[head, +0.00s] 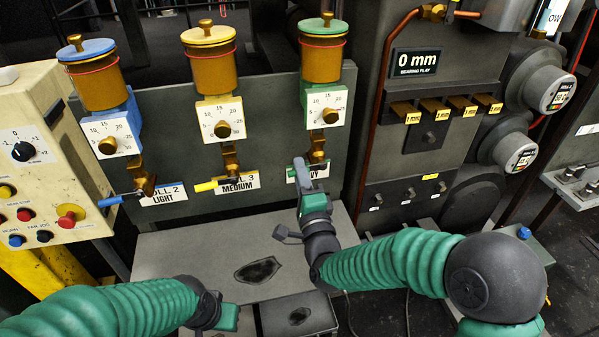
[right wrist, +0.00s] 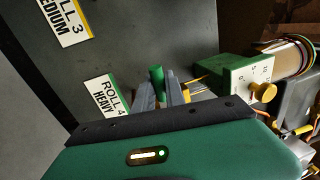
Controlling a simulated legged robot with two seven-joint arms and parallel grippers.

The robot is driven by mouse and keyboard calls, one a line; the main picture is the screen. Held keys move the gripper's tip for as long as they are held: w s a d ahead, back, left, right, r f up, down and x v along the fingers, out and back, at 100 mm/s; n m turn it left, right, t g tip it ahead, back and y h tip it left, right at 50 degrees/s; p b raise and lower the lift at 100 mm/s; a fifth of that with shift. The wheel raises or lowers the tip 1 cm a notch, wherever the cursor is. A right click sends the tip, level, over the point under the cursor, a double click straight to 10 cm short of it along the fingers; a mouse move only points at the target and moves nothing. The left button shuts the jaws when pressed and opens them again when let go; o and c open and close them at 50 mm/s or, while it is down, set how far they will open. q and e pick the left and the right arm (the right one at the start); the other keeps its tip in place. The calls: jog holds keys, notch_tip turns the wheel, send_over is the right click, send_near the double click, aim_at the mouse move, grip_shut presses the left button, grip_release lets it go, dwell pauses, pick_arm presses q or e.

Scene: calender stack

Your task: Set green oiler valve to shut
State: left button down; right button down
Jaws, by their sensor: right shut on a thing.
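The green oiler (head: 322,60) is the rightmost of three on the grey panel, with a green lid, amber cup and white dial (head: 326,108). Its brass valve (head: 317,152) is below, above the partly covered HEAVY label. My right gripper (head: 302,170) is at this valve, its fingers shut on the green valve handle; it hides most of the handle in the head view. In the right wrist view, the green handle (right wrist: 157,75) shows between the fingers, beside the ROLL 4 HEAVY label. My left gripper (head: 228,318) is low in the head view, away from the valves; its fingers are unclear.
The yellow-handled valve (head: 207,185) and blue-handled valve (head: 112,201) are to the left on the same panel. A grey ledge (head: 190,245) with a dark stain lies below. A control box (head: 35,150) stands at left; a machine with gauges (head: 548,88) at right.

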jog(key=shift+f, duration=0.1)
jog(key=c, duration=1.4)
grip_release()
jog(key=shift+d, duration=0.1)
jog(key=p+v, duration=0.8)
jog(key=v, duration=0.8)
jog(key=shift+s+d+f, duration=0.1)
jog(key=shift+s+f, duration=0.05)
jog(key=shift+s, duration=0.2)
